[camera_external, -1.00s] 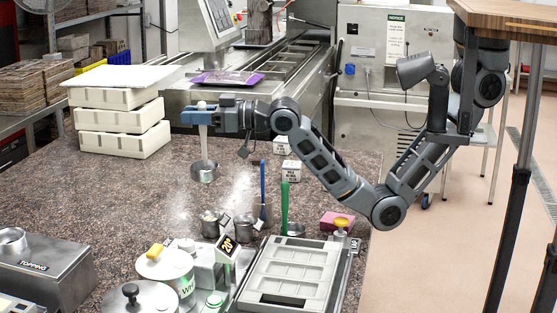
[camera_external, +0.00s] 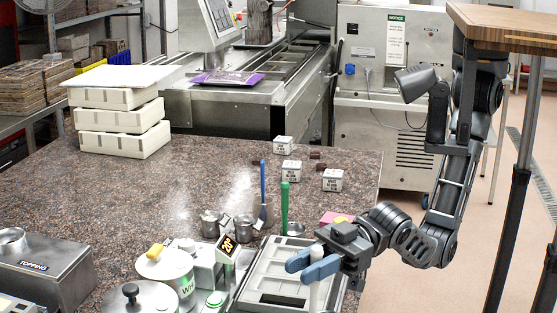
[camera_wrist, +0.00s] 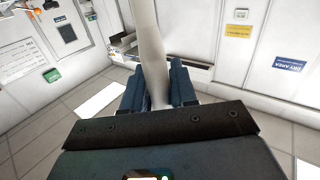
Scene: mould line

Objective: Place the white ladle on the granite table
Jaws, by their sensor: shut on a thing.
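My gripper (camera_external: 309,264) is shut on the handle of the white ladle (camera_external: 315,294) at the lower right of the external view. The ladle's bowl is not visible there. In the wrist view the handle (camera_wrist: 150,45) runs up from between the fingers (camera_wrist: 158,88). The granite table (camera_external: 120,195) is a speckled brown slab; my gripper is over its front right part.
A grey mould tray (camera_external: 262,268) lies by my gripper. Green (camera_external: 285,205) and blue (camera_external: 263,183) handled tools, metal cups (camera_external: 210,223) and white labelled cubes (camera_external: 332,180) stand nearby. White moulds (camera_external: 120,117) are stacked at back left. The table's left middle is clear.

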